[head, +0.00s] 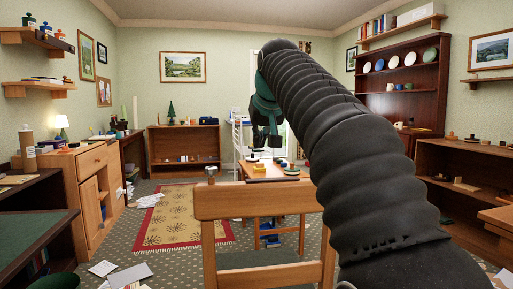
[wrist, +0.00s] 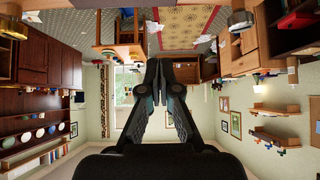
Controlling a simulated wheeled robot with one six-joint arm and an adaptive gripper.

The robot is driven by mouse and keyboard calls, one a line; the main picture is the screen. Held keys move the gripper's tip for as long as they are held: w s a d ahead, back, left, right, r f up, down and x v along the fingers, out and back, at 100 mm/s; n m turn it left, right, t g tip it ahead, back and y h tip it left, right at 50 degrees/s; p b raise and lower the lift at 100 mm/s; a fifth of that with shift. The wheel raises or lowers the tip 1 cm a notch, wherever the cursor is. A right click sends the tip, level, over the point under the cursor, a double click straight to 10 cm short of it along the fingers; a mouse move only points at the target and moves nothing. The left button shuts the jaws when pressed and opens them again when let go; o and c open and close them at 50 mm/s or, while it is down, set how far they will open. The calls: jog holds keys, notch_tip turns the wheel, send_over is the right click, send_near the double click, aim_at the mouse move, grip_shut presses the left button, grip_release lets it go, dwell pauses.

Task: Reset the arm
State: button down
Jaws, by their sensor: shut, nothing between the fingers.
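My arm rises from the lower right of the head view and reaches forward into the room. My gripper (head: 268,138) hangs at its far end, in front of the small table in the middle of the room. In the wrist view my gripper (wrist: 159,72) points to the middle of the picture, with its two dark fingers together at the tips. Nothing is held between them. The wrist view shows the room upside down.
A wooden chair (head: 265,202) stands close in front. A table (head: 262,173) with small items is behind it. A patterned rug (head: 185,215) and scattered papers (head: 130,275) lie on the floor. A sideboard (head: 88,160) stands left, a dark hutch (head: 425,105) right.

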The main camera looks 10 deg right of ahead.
jog(key=s+f+g, duration=0.2)
jog(key=s+f, duration=0.2)
jog(key=f, duration=0.9)
jog(key=s+f, duration=1)
jog(key=s, duration=0.4)
jog(key=s+f+g+p, duration=0.1)
jog(key=s+f, duration=1)
jog(key=s, duration=0.4)
jog(key=shift+a+f, duration=0.2)
jog(key=shift+f, duration=0.1)
